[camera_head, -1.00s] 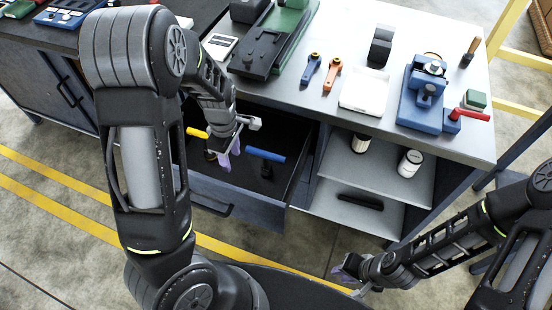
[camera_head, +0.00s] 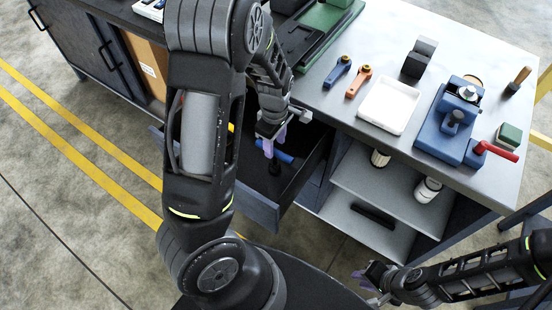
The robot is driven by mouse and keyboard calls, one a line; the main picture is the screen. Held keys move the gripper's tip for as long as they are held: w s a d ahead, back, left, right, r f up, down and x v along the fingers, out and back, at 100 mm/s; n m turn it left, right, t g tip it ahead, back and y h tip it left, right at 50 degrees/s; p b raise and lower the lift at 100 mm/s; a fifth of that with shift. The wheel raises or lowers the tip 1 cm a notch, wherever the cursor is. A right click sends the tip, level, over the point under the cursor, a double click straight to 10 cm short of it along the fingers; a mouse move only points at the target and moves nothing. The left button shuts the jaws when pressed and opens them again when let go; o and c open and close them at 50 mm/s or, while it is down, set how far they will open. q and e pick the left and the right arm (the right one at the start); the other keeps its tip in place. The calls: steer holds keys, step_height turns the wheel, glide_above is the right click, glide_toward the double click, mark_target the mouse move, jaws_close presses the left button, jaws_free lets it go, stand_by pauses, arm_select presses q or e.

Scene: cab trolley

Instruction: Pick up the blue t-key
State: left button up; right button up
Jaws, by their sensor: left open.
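The blue t-key (camera_head: 285,157) stands in the open drawer (camera_head: 262,207), its blue crossbar on top of a dark stem. My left gripper (camera_head: 269,146) is open, with its pale purple fingertips pointing down right at the left end of the crossbar. It hides part of the key, and I cannot tell whether it touches it. My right gripper (camera_head: 370,284) is low on the right, over the floor and well away from the key; its finger gap is unclear.
A yellow piece (camera_head: 231,128) in the drawer is mostly hidden by my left arm. The bench top holds a white tray (camera_head: 388,105), a blue vise (camera_head: 447,125), and blue and orange handles. Below are shelves (camera_head: 375,196) with jars. An open cabinet holds a cardboard box (camera_head: 147,66).

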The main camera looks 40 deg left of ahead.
mark_target(275, 161)
arm_select(q)
steer(key=shift+f, duration=0.75)
steer(key=shift+s+f, duration=0.1)
steer(key=shift+f, duration=2.55)
jaws_close()
